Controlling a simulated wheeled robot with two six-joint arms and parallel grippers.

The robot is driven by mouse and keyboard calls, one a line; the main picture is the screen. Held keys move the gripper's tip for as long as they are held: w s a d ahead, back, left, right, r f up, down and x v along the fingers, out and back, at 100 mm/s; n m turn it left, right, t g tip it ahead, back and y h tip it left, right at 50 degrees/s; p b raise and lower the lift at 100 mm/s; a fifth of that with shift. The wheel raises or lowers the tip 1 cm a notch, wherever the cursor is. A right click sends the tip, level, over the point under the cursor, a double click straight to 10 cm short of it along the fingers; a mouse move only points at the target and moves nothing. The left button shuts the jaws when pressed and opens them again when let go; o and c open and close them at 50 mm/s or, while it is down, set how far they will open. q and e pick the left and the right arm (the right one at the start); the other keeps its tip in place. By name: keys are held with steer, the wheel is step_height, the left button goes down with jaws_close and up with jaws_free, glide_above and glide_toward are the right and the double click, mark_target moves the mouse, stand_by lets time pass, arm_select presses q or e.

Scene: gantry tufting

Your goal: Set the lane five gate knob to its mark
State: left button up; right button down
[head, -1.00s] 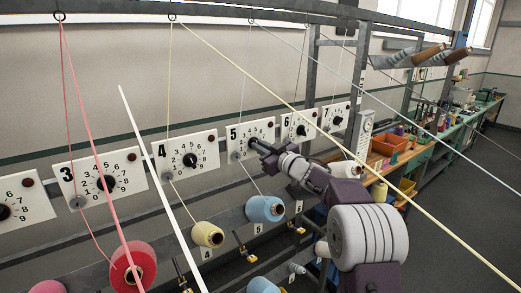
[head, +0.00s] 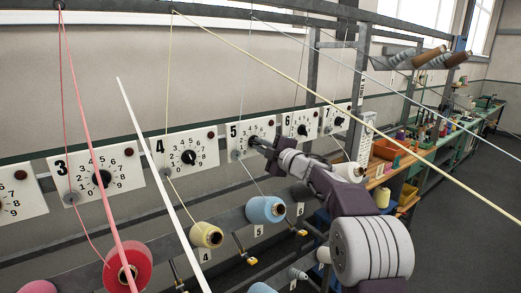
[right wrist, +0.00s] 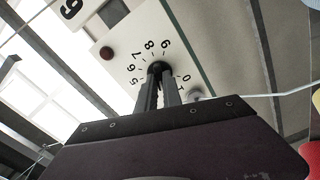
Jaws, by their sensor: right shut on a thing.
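The lane five gate plate (head: 236,130) is a white panel with a "5", a number dial and a dark red button at its corner. Its black knob (right wrist: 156,67) shows in the right wrist view with digits around it. My right gripper (head: 256,142) reaches it from the right, and its fingers (right wrist: 158,86) are shut on the knob. The fingers cover part of the dial, so I cannot tell where the knob points. I cannot make out the mark. My left gripper is not in view.
Similar plates for lane four (head: 187,152) and lane six (head: 300,123) flank it on the rail. Yarn cones, such as a blue one (head: 262,209), sit below. Taut yarns, including a long cream one (head: 330,103), cross in front.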

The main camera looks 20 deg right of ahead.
steer(key=shift+f+n+b, duration=0.2)
steer(key=shift+n+b, duration=2.35)
steer(key=shift+n, duration=3.95)
steer(key=c, duration=1.5)
jaws_free()
steer(key=b+v, duration=0.4)
steer(key=v, duration=0.5)
